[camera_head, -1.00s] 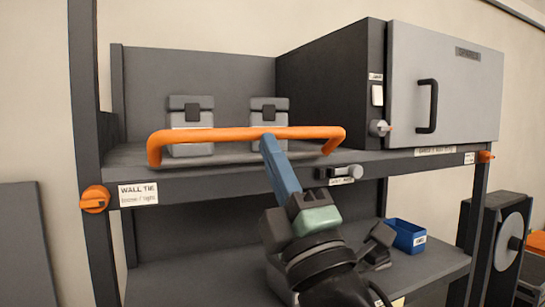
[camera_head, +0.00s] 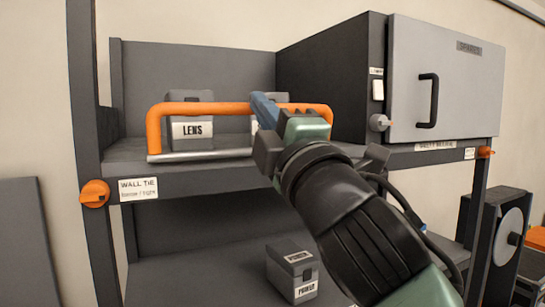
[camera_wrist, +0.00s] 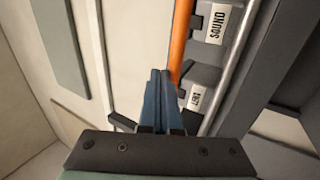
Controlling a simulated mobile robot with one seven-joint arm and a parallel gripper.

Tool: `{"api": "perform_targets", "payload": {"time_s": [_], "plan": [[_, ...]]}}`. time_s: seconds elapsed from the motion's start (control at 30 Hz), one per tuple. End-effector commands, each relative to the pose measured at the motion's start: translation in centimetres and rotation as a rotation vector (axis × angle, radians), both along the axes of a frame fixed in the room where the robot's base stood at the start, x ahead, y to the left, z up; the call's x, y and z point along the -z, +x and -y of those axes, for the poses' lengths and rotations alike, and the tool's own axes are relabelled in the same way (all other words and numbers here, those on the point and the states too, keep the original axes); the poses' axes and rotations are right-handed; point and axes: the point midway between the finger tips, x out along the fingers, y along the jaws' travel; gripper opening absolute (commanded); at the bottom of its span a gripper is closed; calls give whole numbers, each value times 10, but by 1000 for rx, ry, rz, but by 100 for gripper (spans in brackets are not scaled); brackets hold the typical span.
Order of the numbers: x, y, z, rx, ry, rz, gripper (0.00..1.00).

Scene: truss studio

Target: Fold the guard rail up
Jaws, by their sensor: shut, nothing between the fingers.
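The orange guard rail (camera_head: 200,108) stands roughly upright along the front edge of the upper shelf. It shows as an orange bar in the wrist view (camera_wrist: 181,40). My gripper (camera_head: 264,108) is shut and empty, its blue fingers against or very close to the top bar, right of its middle. In the wrist view the shut fingers (camera_wrist: 158,95) lie beside the rail; contact is not certain. My wrist hides the shelf edge by the rail's right end.
A cabinet (camera_head: 450,85) stands right on the same shelf. A box labelled POWER (camera_head: 293,272) sits on the lower shelf. An orange knob (camera_head: 95,193) juts out left.

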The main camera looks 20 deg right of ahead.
Motion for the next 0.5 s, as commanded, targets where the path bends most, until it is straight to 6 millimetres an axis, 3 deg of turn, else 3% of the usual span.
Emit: {"api": "perform_targets", "payload": {"time_s": [0.5], "plan": [[-10, 16, 0, 1, 0, -1, 0]]}}
